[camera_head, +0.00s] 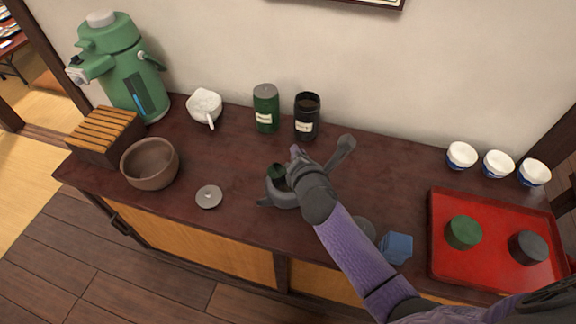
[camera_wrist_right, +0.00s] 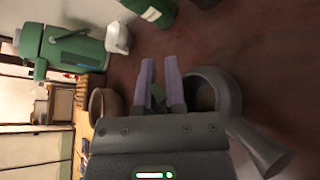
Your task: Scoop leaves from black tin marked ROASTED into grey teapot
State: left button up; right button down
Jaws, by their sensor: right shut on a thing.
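The grey teapot (camera_head: 284,199) stands lidless at the middle of the counter, its side handle pointing up and right; its open mouth shows in the wrist view (camera_wrist_right: 228,88). The open black tin (camera_head: 306,122) stands behind it, its label too small to read. My right gripper (camera_head: 294,158) is over the teapot, shut on a small dark green thing, perhaps a scoop (camera_head: 277,172), which also shows between the fingers in the wrist view (camera_wrist_right: 158,96). I cannot tell whether it holds leaves. The gripper hides part of the teapot. My left gripper is not in view.
A closed green tin (camera_head: 266,110) stands beside the black one. A grey lid (camera_head: 209,197), brown bowl (camera_head: 150,165) and white spouted vessel (camera_head: 204,105) are left. A blue cloth (camera_head: 396,248), red tray (camera_head: 490,215) with two round lids, and white cups (camera_head: 497,163) are right.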

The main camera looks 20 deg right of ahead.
jog(key=a, duration=0.1)
jog(key=w+a+r+n, duration=0.1)
jog(key=a, duration=0.1)
jog(key=a+n+h+p, duration=0.1)
jog(key=shift+w+a+r+g, duration=0.2)
jog(key=shift+w+r+g, duration=0.1)
jog(key=shift+g, duration=0.1)
pick_arm(q)
jog(key=b, duration=0.3)
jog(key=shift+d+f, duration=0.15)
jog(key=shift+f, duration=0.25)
pick_arm(e)
jog(key=w+a+f+n+h, duration=0.1)
jog(key=w+a+n+h, duration=0.1)
jog(key=a, duration=0.3)
jog(key=shift+a+f+n+g+h, duration=0.35)
jog(key=shift+a+n+g+h, duration=0.05)
jog(key=shift+n, duration=0.3)
